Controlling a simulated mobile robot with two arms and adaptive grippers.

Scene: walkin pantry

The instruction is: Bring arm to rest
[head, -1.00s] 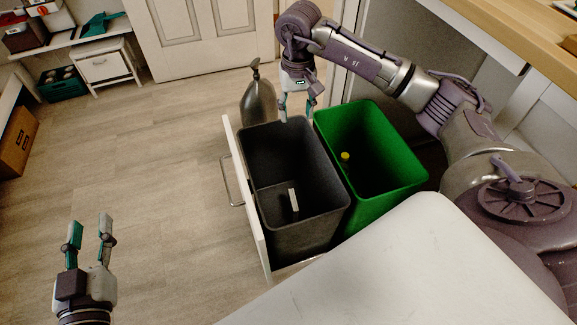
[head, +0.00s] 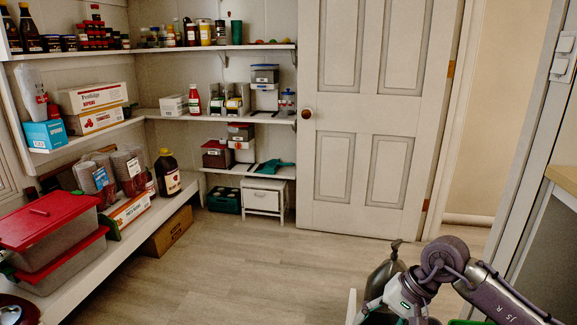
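My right arm comes in at the lower right corner, bent at its wrist. Its gripper (head: 392,318) points down at the bottom edge of the head view. The finger bases stand apart, and the tips are cut off by the frame edge. I see nothing held in the part that shows. My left gripper and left arm are outside the view.
A dark grey bottle (head: 381,285) stands on the floor just behind my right gripper. A sliver of green bin (head: 468,322) shows below the arm. Stocked shelves (head: 215,115) line the left and back. A panelled door (head: 365,130) stands behind clear floor (head: 250,270).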

